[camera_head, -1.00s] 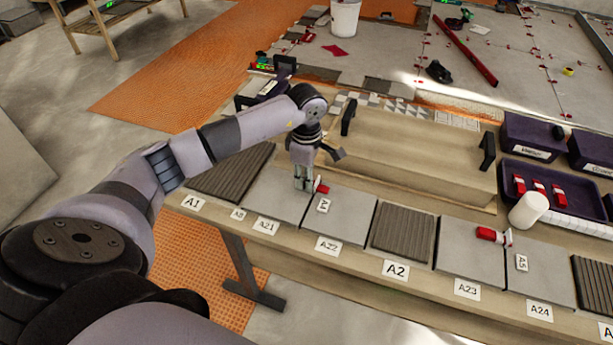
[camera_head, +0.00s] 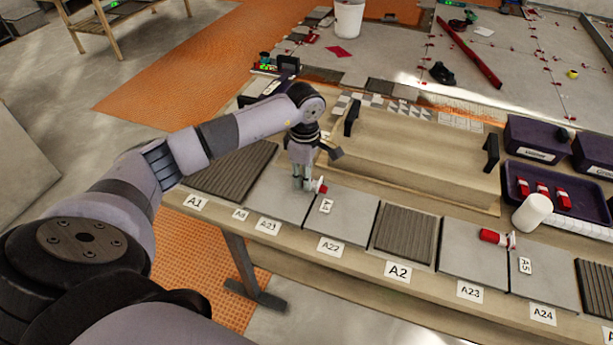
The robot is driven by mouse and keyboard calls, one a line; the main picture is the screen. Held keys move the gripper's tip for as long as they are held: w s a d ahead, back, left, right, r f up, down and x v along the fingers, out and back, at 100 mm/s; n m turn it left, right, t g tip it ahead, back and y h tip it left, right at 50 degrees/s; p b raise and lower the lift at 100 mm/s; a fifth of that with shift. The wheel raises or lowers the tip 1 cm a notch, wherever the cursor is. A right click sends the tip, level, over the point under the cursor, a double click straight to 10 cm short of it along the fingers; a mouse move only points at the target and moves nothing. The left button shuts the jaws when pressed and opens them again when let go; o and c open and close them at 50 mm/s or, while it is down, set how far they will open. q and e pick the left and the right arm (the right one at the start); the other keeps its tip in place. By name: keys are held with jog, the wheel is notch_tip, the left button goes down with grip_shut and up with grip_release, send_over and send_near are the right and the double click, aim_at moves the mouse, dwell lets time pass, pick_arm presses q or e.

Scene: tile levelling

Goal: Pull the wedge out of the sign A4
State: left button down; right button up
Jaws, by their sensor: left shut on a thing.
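My left gripper (camera_head: 304,186) points down at the seam between the grey tiles above the labels A21 and A22. It is shut on the small red wedge (camera_head: 319,185), whose red part sticks out on the right side of the fingers. The fingers hide the rest of the wedge. A small white sign (camera_head: 326,206) lies on the A22 tile (camera_head: 345,218) just below the wedge; its text is too small to read surely, perhaps A4. My right gripper is not in view.
Another red wedge (camera_head: 492,237) sits at the seam near the A5 sign (camera_head: 525,265). A white cylinder (camera_head: 532,213) and a purple tray (camera_head: 508,192) with red wedges stand to the right. A beige board with black handles (camera_head: 491,153) lies behind the tiles.

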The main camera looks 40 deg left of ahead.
aim_at(289, 179)
pick_arm(q)
jog(key=shift+a, duration=0.1)
jog(key=shift+s+a+r+b, duration=0.1)
jog(key=shift+s+a+b, duration=0.15)
jog(key=shift+a, duration=0.85)
jog(key=shift+s+a+r+b, duration=0.1)
jog(key=shift+s+a, duration=0.2)
jog(key=shift+a, duration=0.75)
jog(key=shift+r+p, duration=1.85)
jog(key=shift+r, duration=1.1)
